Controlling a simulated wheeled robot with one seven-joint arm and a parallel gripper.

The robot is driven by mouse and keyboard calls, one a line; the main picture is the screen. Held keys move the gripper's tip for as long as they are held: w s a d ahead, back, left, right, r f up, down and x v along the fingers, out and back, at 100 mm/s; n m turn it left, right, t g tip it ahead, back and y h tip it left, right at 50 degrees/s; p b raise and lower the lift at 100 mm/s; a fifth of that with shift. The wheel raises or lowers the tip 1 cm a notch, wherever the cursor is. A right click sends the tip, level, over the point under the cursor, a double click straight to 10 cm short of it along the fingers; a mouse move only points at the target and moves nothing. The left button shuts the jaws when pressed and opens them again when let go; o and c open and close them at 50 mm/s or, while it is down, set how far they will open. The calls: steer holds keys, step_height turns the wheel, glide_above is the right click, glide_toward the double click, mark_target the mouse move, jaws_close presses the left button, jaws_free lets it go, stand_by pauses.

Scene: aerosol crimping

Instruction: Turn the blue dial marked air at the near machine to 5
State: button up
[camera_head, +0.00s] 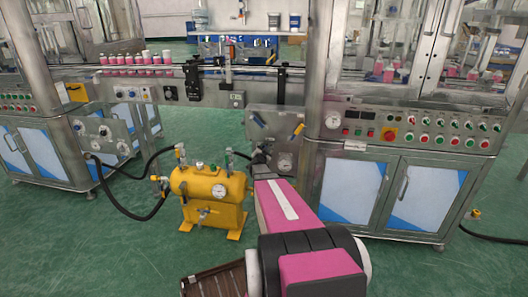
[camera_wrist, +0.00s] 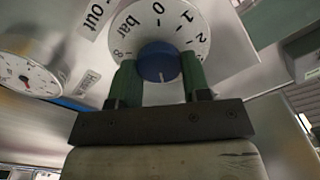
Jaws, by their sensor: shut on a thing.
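The blue dial (camera_wrist: 158,62) shows in the wrist view, in front of a round white scale (camera_wrist: 203,28) with black figures and the word "bar". A 2 is at the right and an 8 at the left. A pale mark on the dial's lower edge points down towards my gripper. My gripper (camera_wrist: 156,78) is shut on the dial, with a green finger on each side. In the head view my gripper (camera_head: 262,155) reaches the near machine's side panel (camera_head: 262,126), and the dial is hidden there. I cannot read a label that says air.
A white gauge (camera_wrist: 28,75) is left of the dial in the wrist view. A yellow tank (camera_head: 208,195) with black hoses stands left of my arm. Red and green buttons (camera_head: 425,138) line the machine's front.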

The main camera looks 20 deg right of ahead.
stand_by(0.3)
steer(key=o, duration=0.9)
steer(key=v, duration=1.1)
steer(key=shift+w, duration=0.1)
